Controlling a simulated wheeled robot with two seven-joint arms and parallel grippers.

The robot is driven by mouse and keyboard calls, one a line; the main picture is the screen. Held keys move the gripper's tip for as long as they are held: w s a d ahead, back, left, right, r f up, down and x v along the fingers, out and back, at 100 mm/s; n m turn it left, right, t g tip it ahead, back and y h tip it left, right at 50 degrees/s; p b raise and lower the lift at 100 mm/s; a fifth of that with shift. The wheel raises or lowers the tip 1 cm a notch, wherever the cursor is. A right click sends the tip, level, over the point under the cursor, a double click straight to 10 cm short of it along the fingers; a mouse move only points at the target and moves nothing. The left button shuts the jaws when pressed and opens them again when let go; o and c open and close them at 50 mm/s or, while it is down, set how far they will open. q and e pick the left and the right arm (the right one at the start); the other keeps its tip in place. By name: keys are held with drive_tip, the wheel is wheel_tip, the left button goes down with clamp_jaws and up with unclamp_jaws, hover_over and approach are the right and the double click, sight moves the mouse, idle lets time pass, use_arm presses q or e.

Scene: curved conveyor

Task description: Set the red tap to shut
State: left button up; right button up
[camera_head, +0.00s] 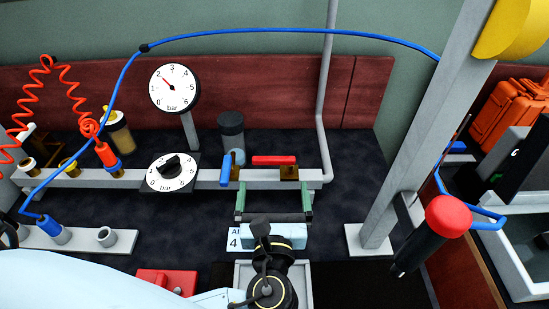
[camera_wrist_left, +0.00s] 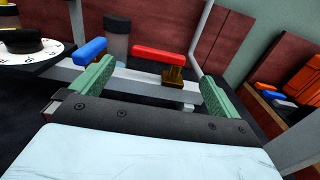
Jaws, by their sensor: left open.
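The red tap (camera_head: 273,160) has a red bar handle on a brass body, on the grey rail. Its handle lies along the rail, pointing left from the brass body. My left gripper (camera_head: 273,188) is open and empty in front of the red tap, with its green fingers spread wide. In the left wrist view the red tap (camera_wrist_left: 158,54) shows beyond and between the open fingers (camera_wrist_left: 157,73), apart from both. My right gripper is not in view.
A blue tap (camera_head: 226,170) stands just left of the red tap, its handle across the rail. A dial (camera_head: 170,173) and a pressure gauge (camera_head: 174,88) are further left. A grey post (camera_head: 425,120) stands at right. A dark cylinder (camera_head: 231,130) stands behind.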

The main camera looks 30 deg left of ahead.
sight(274, 161)
use_arm(q)
drive_tip(key=b+x, duration=0.1)
drive_tip(key=x, duration=0.9)
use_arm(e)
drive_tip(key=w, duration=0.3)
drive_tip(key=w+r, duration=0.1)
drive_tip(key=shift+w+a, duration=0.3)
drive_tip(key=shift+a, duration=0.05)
